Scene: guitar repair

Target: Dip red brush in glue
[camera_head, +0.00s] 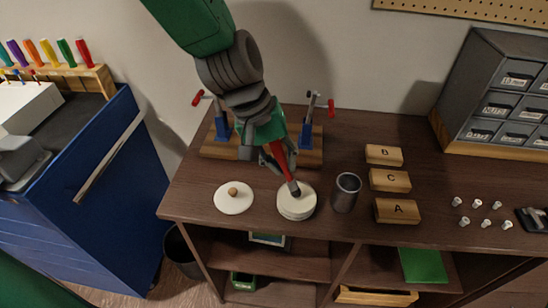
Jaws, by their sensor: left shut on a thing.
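My left gripper (268,154) is shut on the red brush (281,160), above the dark wooden bench. The brush slants down to the right, and its dark tip is at the round white glue pot (297,201). I cannot tell whether the tip is inside the pot or just above it. A white round lid (233,197) with a wooden knob lies on the bench to the left of the pot. My right gripper is not in view.
A grey metal cup (346,192) stands right of the pot. Wooden blocks (397,211) marked with letters, small white pegs (486,222) and a drawer cabinet (500,95) are farther right. A wooden stand with blue clamps (306,134) is behind the gripper.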

